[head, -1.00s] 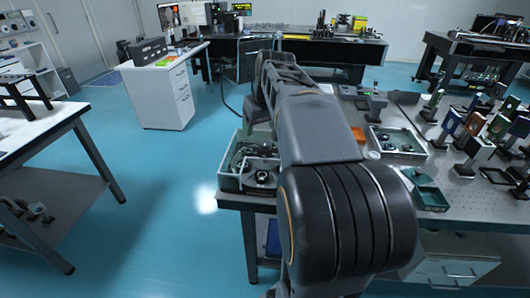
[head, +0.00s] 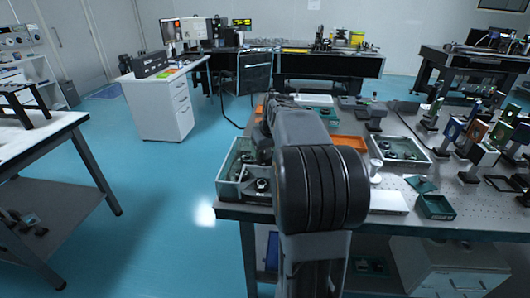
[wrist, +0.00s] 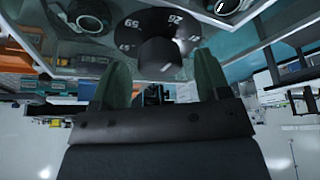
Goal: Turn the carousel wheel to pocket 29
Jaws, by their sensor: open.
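The carousel wheel (wrist: 152,22) is a dark disc with white numbers at the top of the wrist view. The numbers are small and tilted, so I cannot surely read which pocket is where. A dark rounded knob (wrist: 160,58) stands out from the wheel. My gripper (wrist: 162,70) is open, with one greenish finger on each side of the knob in the picture. I cannot tell whether either finger touches it. In the head view my own arm hides the gripper and the wheel.
A grey-rimmed tray with small parts (head: 229,188) sits at the table's left corner. An orange tray (head: 352,142), a white post (head: 375,172), a white box (head: 390,202) and a green box (head: 437,207) lie right of my arm. Upright optic mounts (head: 470,140) crowd the table further right.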

